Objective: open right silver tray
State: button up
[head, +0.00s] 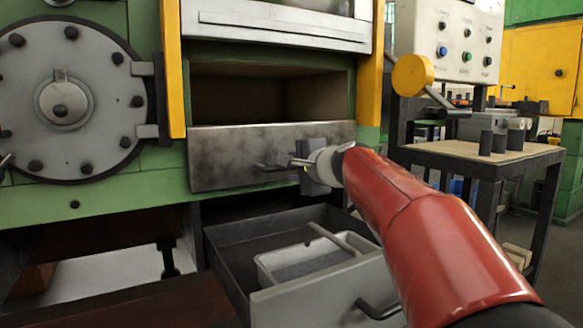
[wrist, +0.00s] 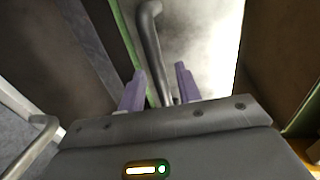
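The silver tray front (head: 240,150) is a wide brushed-metal panel below the furnace opening in the head view. It looks closed, flush in its slot. Its dark bar handle (head: 270,166) sticks out at the right half. My gripper (head: 301,163) is at the right part of this handle. In the wrist view the handle (wrist: 152,45) passes between the two purple fingers of my gripper (wrist: 159,70). The fingers are apart, with a visible gap to the right finger. The pale tray surface (wrist: 205,45) lies beyond. My wrist hides the panel's right part in the head view.
Below, a grey drawer (head: 225,240) stands pulled out, with a light box with a handle (head: 265,270) inside. A round bolted door (head: 105,95) is left. A yellow round-ended lever (head: 412,75) and a side table (head: 470,152) with dark cylinders are right.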

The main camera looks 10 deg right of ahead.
jog(key=shift+w+a, duration=0.15)
jog(key=shift+w, duration=0.35)
jog(key=shift+c, duration=0.3)
jog(key=shift+f, duration=0.1)
grip_shut()
jog(key=shift+s, duration=0.1)
